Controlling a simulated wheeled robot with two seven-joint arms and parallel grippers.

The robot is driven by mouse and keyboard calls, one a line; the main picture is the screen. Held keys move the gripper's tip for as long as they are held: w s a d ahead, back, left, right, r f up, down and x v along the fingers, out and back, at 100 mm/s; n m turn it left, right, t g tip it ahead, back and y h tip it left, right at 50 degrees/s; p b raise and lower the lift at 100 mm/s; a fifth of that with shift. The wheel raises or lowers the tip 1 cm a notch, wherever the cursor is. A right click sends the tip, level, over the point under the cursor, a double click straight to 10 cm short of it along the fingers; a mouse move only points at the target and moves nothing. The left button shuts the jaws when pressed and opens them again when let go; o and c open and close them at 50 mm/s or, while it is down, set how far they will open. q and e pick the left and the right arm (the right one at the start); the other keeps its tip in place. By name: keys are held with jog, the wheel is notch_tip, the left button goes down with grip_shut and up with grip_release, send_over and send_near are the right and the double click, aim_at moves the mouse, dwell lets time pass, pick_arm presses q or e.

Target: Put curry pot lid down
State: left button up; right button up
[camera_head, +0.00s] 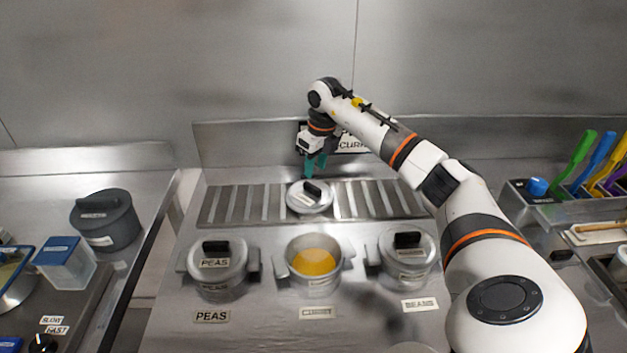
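The round grey curry pot lid (299,203) with a black handle lies on the slatted metal rack behind the pots. The curry pot (321,282) stands uncovered in front of it, with yellow-orange curry (313,262) showing inside. My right gripper (316,167), with teal fingers, is just above and behind the lid's handle. Its fingers look apart, with nothing between them, and they appear clear of the handle. My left gripper is out of view.
Lidded peas (222,272) and beans (409,262) pots flank the curry pot. A dark lidded pot (106,220) and a blue-topped container (64,263) stand at left. Colored-handled utensils (597,160) stand at right. The slatted rack (245,204) is free on both sides of the lid.

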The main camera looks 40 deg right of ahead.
aim_at(318, 189)
jog(key=r, duration=0.3)
jog(key=s+r, duration=0.1)
jog(key=r, duration=0.1)
jog(key=shift+r, duration=0.25)
jog(key=shift+f, duration=0.1)
